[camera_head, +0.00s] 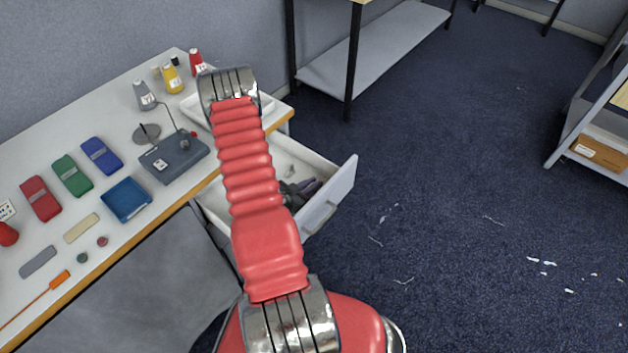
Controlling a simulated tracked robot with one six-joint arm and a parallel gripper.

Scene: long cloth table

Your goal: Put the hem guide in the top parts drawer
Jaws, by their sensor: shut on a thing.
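The top parts drawer (336,198) is pulled out from under the table's right end. Its white front and part of its pale inside show. My red arm crosses in front of it and hides much of it. Dark grey-purple shapes (300,192) beside the arm, over or in the drawer, look like part of my gripper, shut; the fingertips are not clear. What it holds is hidden or too small to make out. I cannot pick out the hem guide for sure. I cannot tell whether the gripper touches the drawer floor.
The table (115,255) bears red, green and blue cases, a blue tray (126,199), a beige strip (81,228), a grey strip (38,262) and a grey device (174,158). Bottles stand at the back. Open floor lies right of the drawer, with white scraps.

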